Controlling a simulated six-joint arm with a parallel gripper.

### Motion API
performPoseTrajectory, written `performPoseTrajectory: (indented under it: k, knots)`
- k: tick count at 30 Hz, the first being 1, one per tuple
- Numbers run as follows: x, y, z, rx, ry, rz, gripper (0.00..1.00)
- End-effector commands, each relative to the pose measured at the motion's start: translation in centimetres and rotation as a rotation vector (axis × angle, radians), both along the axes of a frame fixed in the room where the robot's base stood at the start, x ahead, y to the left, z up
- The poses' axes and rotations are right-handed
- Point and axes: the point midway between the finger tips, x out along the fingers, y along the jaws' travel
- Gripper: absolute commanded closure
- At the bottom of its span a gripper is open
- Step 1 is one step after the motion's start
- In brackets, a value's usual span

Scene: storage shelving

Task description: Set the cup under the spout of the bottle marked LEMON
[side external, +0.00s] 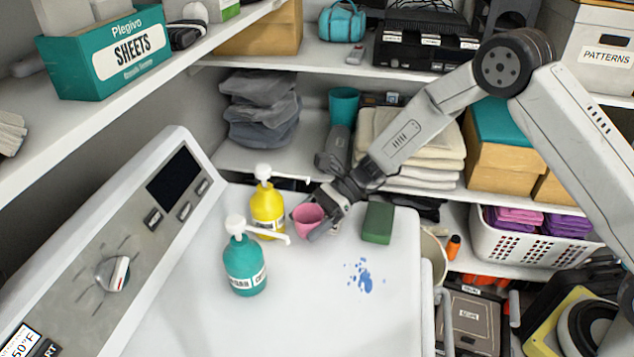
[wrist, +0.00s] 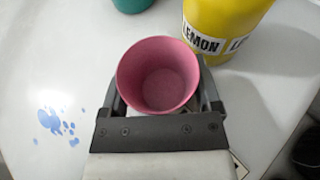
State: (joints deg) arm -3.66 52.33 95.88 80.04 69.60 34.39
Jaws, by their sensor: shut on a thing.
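A pink cup (side external: 307,217) is upright between the fingers of my gripper (side external: 331,212), which is shut on it. In the wrist view the cup (wrist: 158,76) shows its open, empty inside, with the gripper fingers (wrist: 160,105) on both sides. The yellow bottle (side external: 267,207) has a white pump top, and its LEMON label reads clearly in the wrist view (wrist: 222,22). The cup is beside this bottle, to its right in the side view. The LEMON spout (side external: 290,178) points right, above the cup; exact alignment is hard to tell.
A teal bottle (side external: 245,265) with a white pump stands in front of the yellow one, its spout (side external: 268,236) pointing right. A green block (side external: 378,222) lies right of my gripper. Blue spots (side external: 361,276) mark the white top. The front of the top is clear.

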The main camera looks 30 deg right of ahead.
Motion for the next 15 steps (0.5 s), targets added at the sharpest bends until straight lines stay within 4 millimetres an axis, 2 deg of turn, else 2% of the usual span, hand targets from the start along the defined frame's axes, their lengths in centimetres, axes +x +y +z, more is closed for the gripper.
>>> performPoseTrajectory:
  k: [15]
  knots:
    - [-0.01, -0.01, -0.86, 0.000, 0.000, 0.000, 0.75]
